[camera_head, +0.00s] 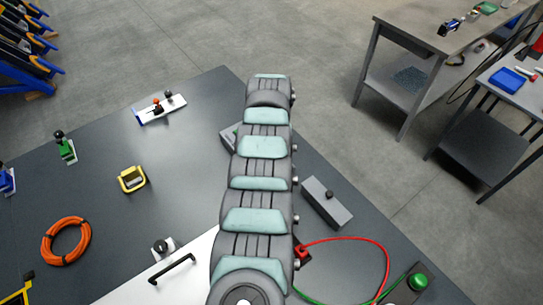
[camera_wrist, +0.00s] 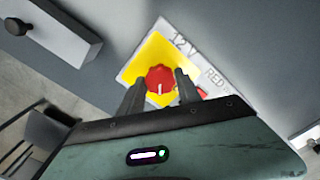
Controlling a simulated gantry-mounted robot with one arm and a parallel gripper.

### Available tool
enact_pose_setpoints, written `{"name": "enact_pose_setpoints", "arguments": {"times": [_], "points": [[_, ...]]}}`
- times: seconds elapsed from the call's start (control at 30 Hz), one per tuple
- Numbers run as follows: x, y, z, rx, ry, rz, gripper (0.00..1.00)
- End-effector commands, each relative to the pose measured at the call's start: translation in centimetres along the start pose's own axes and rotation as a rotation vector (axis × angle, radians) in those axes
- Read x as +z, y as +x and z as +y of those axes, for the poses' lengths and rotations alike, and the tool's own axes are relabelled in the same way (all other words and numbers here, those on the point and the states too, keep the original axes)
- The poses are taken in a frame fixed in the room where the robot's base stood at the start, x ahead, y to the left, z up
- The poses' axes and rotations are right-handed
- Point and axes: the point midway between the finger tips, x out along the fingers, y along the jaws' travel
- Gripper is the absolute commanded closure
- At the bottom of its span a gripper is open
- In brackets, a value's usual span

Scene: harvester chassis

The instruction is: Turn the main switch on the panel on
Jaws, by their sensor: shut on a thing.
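In the wrist view, the main switch is a red round knob (camera_wrist: 160,77) with a white mark, which points toward the bottom of the picture. It sits on a yellow square (camera_wrist: 146,62) of a pale panel (camera_wrist: 211,62) lettered "12 V" and "RED". My gripper (camera_wrist: 158,88) has one dark finger on each side of the knob and is shut on it. A small red part shows beside the right finger. In the head view my arm hides the knob and my gripper.
An orange cable coil (camera_head: 66,241), a yellow frame (camera_head: 132,179) and a black handle (camera_head: 172,268) lie left. The deck between them is clear.

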Motion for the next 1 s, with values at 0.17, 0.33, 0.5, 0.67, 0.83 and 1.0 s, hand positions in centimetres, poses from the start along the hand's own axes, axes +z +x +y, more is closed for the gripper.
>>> {"name": "enact_pose_setpoints", "arguments": {"times": [0.17,0.33,0.5,0.67,0.83,1.0], "points": [[0.02,0.18,-0.03,0.000,0.166,0.000,1.00],[0.02,0.21,-0.02,0.001,0.320,0.000,1.00],[0.01,0.21,-0.07,0.001,0.454,0.000,1.00],[0.00,0.19,-0.07,0.001,0.552,0.000,1.00],[-0.01,0.14,-0.03,0.000,0.624,0.000,1.00],[-0.03,0.11,0.00,0.000,0.662,0.001,1.00]]}}
